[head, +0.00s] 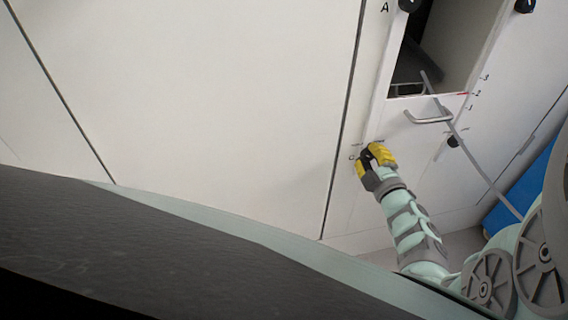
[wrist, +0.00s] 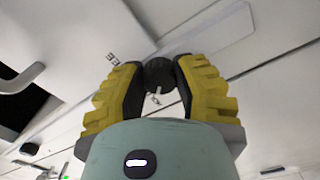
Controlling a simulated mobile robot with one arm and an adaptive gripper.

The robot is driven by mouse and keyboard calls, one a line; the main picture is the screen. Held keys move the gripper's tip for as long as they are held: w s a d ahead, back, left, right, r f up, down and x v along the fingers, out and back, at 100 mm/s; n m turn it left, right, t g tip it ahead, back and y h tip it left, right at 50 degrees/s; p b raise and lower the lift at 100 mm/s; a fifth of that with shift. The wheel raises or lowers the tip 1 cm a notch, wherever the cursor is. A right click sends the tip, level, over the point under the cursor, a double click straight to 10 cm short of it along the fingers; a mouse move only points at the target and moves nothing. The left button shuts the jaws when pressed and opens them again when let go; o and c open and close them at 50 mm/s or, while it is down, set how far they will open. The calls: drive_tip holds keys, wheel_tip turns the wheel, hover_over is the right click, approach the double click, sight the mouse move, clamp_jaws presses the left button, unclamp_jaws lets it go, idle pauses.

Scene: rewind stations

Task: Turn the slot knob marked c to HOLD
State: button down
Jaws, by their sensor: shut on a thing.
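A dark round knob (wrist: 159,71) sits on the white panel between the yellow-padded fingers of my gripper (wrist: 160,84). My gripper is shut on it, with one finger on each side. In the head view my gripper (head: 372,158) is at the panel's lower part, below and left of the slot opening, and mostly covers the knob. Small print beside it is too small to read surely, so I cannot confirm the letter c or the knob's setting.
A metal handle (head: 428,117) sticks out below the dark slot opening (head: 412,62), with a 1-2-3 scale at right. A thin grey rod (head: 465,145) slants across. The left panel is bare.

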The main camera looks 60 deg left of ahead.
drive_tip(key=shift+d+f, duration=0.1)
drive_tip(key=shift+f, duration=0.2)
drive_tip(key=c, duration=1.1)
unclamp_jaws()
drive_tip(key=o, duration=0.5)
drive_tip(key=shift+r, duration=0.25)
drive_tip(key=shift+c, duration=0.2)
drive_tip(key=v, duration=1.2)
